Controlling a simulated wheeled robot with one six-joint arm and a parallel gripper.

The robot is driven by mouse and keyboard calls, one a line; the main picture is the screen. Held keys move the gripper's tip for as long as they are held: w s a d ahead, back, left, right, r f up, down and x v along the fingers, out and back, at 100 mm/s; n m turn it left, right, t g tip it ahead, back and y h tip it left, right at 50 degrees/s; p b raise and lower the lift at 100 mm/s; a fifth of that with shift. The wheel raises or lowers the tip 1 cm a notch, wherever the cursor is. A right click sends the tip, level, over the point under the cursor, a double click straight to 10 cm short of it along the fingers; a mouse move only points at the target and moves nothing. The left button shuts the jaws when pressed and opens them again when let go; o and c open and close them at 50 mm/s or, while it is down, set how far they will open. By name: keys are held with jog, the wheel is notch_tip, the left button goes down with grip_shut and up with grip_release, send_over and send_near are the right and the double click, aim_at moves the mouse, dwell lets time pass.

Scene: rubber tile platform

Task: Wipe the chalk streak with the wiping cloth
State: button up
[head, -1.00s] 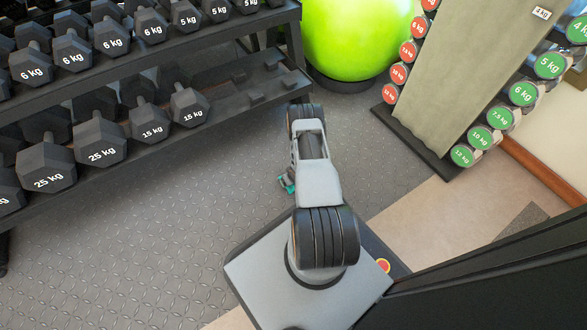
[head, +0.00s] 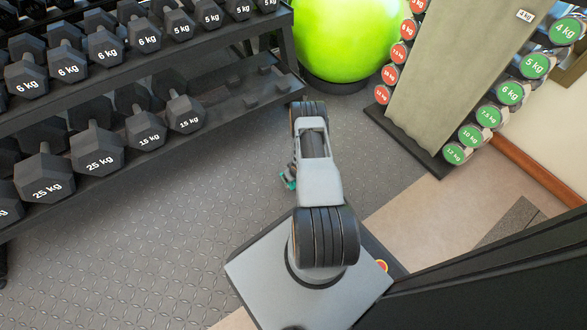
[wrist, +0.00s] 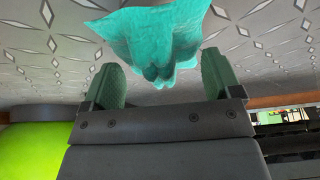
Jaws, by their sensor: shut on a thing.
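The wiping cloth (wrist: 160,35) is a crumpled teal cloth at the top centre of the wrist view, hanging beyond and between the fingers. My gripper (wrist: 162,78) is shut on it, with a dark green finger on each side. In the head view my arm hides most of the gripper; a small teal patch (head: 289,178) shows beside the arm, and I cannot tell whether it is cloth or finger. I see no chalk streak in either view.
A dumbbell rack (head: 225,95) stands at the left. A green exercise ball (head: 347,40) is at the back, and a second weight rack (head: 440,75) is at the right. A dark panel (head: 490,280) fills the lower right. Grey patterned floor (head: 170,240) is clear at lower left.

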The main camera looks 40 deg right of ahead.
jog(key=shift+r+p, duration=1.15)
jog(key=shift+r, duration=0.85)
